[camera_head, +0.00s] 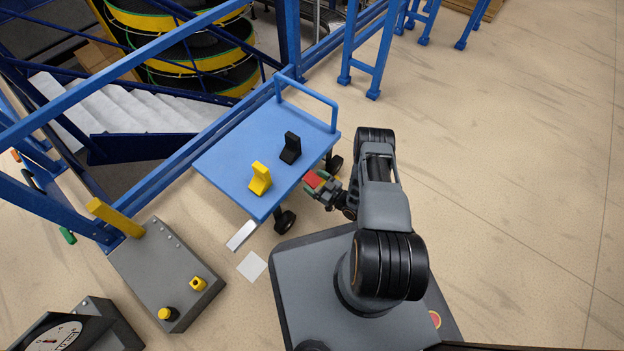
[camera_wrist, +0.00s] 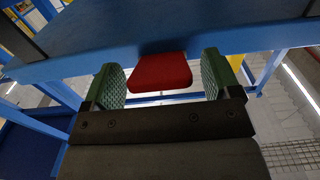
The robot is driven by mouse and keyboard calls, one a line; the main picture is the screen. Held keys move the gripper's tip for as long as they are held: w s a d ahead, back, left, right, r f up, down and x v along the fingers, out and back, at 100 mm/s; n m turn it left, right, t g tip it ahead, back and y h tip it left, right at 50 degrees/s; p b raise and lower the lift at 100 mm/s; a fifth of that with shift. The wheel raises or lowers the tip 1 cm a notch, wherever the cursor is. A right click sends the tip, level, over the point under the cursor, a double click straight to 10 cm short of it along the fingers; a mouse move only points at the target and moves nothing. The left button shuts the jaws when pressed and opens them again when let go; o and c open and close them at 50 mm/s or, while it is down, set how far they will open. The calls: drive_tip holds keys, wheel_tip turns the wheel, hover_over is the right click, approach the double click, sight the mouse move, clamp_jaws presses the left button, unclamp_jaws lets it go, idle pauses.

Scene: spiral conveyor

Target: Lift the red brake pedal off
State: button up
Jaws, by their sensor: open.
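The red brake pedal (camera_head: 313,180) is a small block at the right edge of the blue cart (camera_head: 222,154). In the wrist view the pedal (camera_wrist: 160,73) sits against the blue cart edge (camera_wrist: 100,67). My gripper (camera_head: 317,183) is open at the pedal. In the wrist view its two green-padded fingers (camera_wrist: 160,80) stand on either side of the pedal, with a visible gap on each side. The pedal's mounting on the cart is hidden.
A yellow bracket (camera_head: 260,178) and a black bracket (camera_head: 290,148) stand on the cart top. The cart has a blue handle (camera_head: 308,98) and dark wheels (camera_head: 285,221). A grey control box (camera_head: 168,275) stands at lower left. Floor to the right is clear.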

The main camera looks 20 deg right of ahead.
drive_tip(key=shift+w+a, duration=0.15)
drive_tip(key=c, duration=0.9)
drive_tip(key=r+g+h+p, duration=0.1)
drive_tip(key=g+p, duration=0.1)
drive_tip(key=p, duration=0.2)
drive_tip(key=shift+r+h, duration=0.3)
drive_tip(key=g+p, duration=0.1)
drive_tip(key=g+h+p, duration=0.1)
drive_tip(key=shift+r+h+p, duration=0.3)
drive_tip(key=shift+r+p, duration=0.05)
drive_tip(key=shift+r, duration=0.05)
drive_tip(key=shift+r+g+h+p, duration=0.1)
drive_tip(key=shift+g+h+p, duration=0.45)
drive_tip(key=shift+g, duration=0.35)
drive_tip(key=o, duration=0.9)
drive_tip(key=p+v, duration=0.5)
drive_tip(key=v, duration=0.8)
drive_tip(key=shift+r, duration=0.35)
